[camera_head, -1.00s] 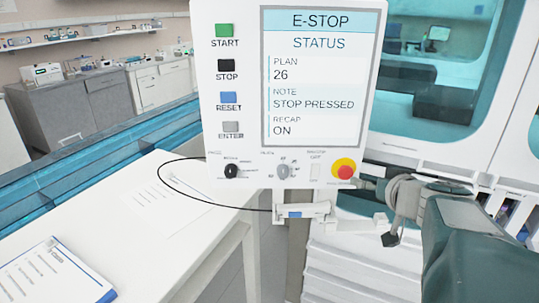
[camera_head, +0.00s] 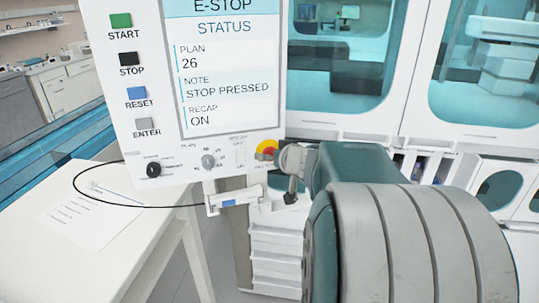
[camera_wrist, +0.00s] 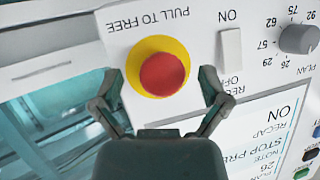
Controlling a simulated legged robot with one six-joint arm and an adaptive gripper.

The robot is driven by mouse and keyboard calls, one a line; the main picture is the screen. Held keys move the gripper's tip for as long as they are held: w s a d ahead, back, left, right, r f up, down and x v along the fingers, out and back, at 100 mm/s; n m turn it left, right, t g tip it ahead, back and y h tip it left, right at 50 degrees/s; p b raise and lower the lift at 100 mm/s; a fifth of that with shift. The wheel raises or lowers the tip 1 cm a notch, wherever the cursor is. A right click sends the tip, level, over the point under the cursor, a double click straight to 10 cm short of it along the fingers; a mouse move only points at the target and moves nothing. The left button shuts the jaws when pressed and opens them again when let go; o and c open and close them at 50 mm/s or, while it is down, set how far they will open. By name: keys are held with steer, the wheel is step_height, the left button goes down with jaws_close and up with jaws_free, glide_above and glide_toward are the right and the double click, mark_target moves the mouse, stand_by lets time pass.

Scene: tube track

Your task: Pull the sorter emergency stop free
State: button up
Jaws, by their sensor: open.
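The emergency stop is a red button on a yellow collar (camera_head: 266,149) at the lower right corner of the control panel (camera_head: 160,110). In the wrist view the red button (camera_wrist: 164,75) sits above and between my open fingertips, with "PULL TO FREE" printed beside it. The panel's screen reads "STOP PRESSED". My gripper (camera_wrist: 158,95) is open, one finger to each side of the button; I cannot tell if either touches it. In the head view my gripper (camera_head: 285,172) is at the panel's lower right, partly covering the button.
The panel also has a recap switch (camera_wrist: 231,48), a plan knob (camera_wrist: 298,39) and several coloured buttons on its left. A white table (camera_head: 120,245) stands at lower left.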

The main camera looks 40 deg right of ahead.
steer(key=shift+a, duration=0.1)
jaws_close()
steer(key=shift+s+a, duration=0.1)
steer(key=shift+s, duration=0.2)
jaws_free()
steer(key=shift+s, duration=0.1)
